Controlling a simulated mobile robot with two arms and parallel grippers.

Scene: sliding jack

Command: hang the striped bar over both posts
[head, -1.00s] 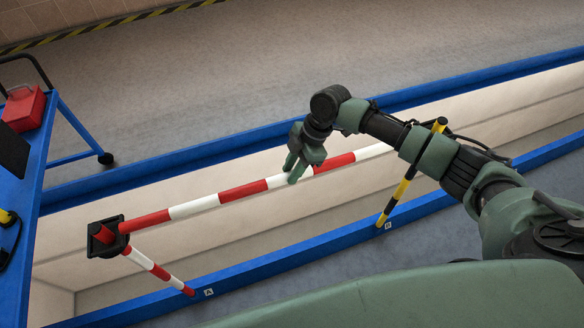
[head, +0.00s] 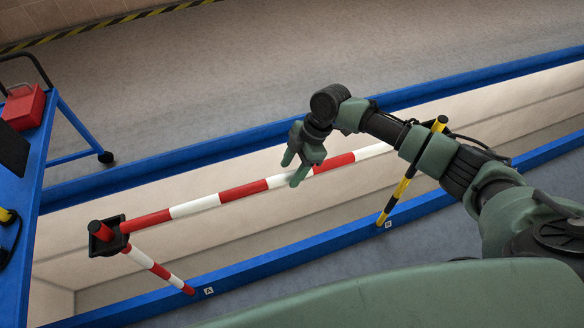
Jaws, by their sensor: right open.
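The red-and-white striped bar (head: 243,190) runs from lower left to upper right, above a pit. The black bracket (head: 107,246) at its left end is around the red-and-white post A (head: 160,270), whose red top pokes up through it. The bar's right end is hidden behind my right arm. The yellow-and-black post B (head: 401,188) stands at the right. Its top shows above my arm; I cannot tell if the bar meets it. My right gripper (head: 294,168) is open at the middle of the bar, its fingers beside a white band. My left gripper is not in view.
Blue edges (head: 250,273) frame the long pale pit, with labels A and B by the posts. A blue cart (head: 28,200) with a red box (head: 23,108) stands at the left. The grey floor (head: 240,80) behind the pit is clear.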

